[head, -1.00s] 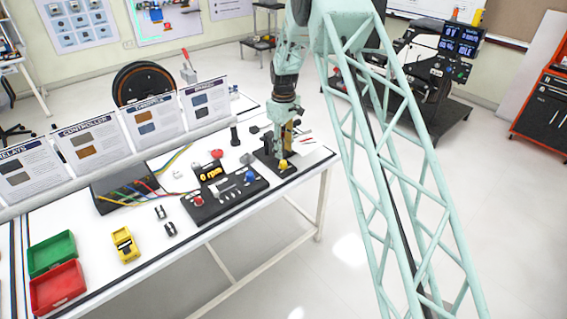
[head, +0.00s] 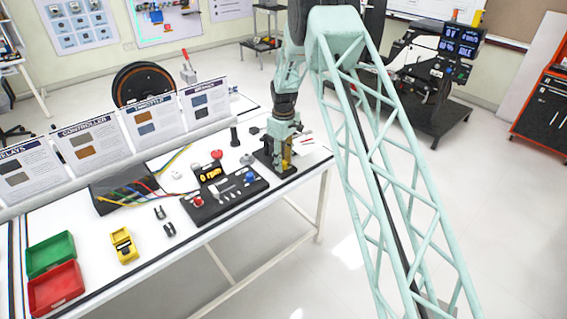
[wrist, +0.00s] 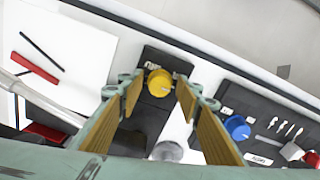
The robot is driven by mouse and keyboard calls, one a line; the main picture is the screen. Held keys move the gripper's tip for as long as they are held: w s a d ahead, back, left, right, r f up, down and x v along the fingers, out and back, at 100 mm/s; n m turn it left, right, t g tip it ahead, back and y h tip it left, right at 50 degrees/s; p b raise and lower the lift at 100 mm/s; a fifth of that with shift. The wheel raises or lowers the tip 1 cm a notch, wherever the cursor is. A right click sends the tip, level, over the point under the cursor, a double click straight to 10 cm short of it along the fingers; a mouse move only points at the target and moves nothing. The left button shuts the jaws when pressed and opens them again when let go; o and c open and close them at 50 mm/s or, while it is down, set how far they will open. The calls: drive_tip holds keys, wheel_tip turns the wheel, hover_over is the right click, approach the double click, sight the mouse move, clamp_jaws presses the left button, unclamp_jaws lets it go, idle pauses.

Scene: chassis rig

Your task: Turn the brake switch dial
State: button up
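The yellow dial (wrist: 160,82) sits on a small black plate (wrist: 152,120) in the wrist view, with white lettering beside it. My gripper (wrist: 158,92) points down at it. Its two tan-padded fingers are open, one on each side of the dial, with gaps visible to both sides. In the head view my gripper (head: 283,160) is down at the black plate at the right end of the bench and mostly covers the dial. I cannot tell whether the fingertips are level with the dial or just above it.
A black panel (head: 222,200) with a blue knob (head: 250,177) and a red knob (head: 198,201) lies close to the left. A grey round knob (wrist: 167,151) is near the fingers. Sign boards (head: 150,121) stand behind. Red (head: 56,290) and green bins are far left.

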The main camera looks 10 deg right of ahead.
drive_tip(key=shift+c, duration=0.7)
drive_tip(key=c, duration=0.7)
drive_tip(key=shift+m, duration=1.4)
drive_tip(key=o, duration=0.8)
drive_tip(key=shift+o, duration=0.2)
